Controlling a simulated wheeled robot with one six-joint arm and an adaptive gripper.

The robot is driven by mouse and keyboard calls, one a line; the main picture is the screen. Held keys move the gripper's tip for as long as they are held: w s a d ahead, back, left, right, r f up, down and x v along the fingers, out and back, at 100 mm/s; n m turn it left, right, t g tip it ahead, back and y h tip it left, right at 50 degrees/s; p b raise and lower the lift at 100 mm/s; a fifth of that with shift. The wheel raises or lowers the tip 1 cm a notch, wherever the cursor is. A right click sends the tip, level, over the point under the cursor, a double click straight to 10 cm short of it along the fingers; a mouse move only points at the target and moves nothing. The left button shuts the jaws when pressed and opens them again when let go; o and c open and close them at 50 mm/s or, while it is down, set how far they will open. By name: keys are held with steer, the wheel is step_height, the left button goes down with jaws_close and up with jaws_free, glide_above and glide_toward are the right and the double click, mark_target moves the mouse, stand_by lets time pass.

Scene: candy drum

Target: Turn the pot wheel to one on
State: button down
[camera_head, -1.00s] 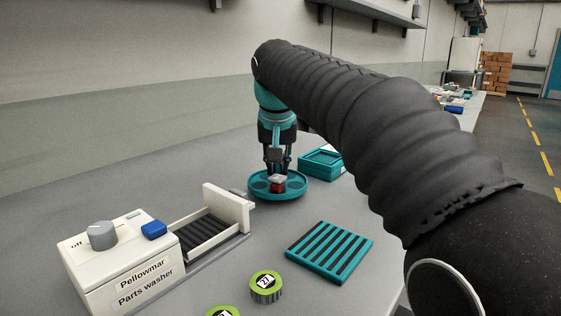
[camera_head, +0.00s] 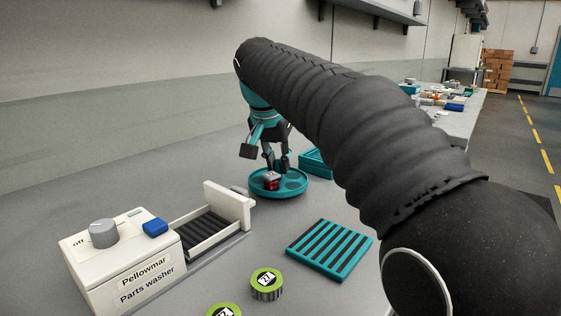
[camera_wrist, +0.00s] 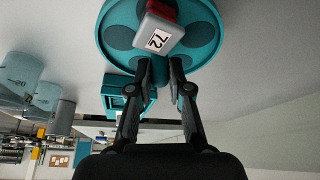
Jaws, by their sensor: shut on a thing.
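The teal round wheel (camera_head: 278,195) with shallow round pockets lies flat on the bench; it also shows in the wrist view (camera_wrist: 207,50). A red pot (camera_head: 270,184) with a grey lid stands on it, left of my fingers in the head view. In the wrist view the lid (camera_wrist: 158,33) bears a label that seems to read 72. My gripper (camera_head: 276,165) points down at the wheel. Its fingers (camera_wrist: 161,72) are shut on a teal part of the wheel near its rim, beside the pot. The exact grip is partly hidden.
A white parts washer (camera_head: 128,262) with a grey dial and blue button stands front left. Two green-topped pots (camera_head: 266,284) (camera_head: 223,311) stand at the front. A teal striped rack (camera_head: 330,250) lies front right. A teal tray (camera_head: 316,163) is behind the wheel.

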steer(key=shift+r, duration=0.15)
stand_by(0.3)
steer(key=c, duration=1.1)
jaws_free()
steer(key=shift+w+d, duration=0.1)
steer(key=v, duration=1.2)
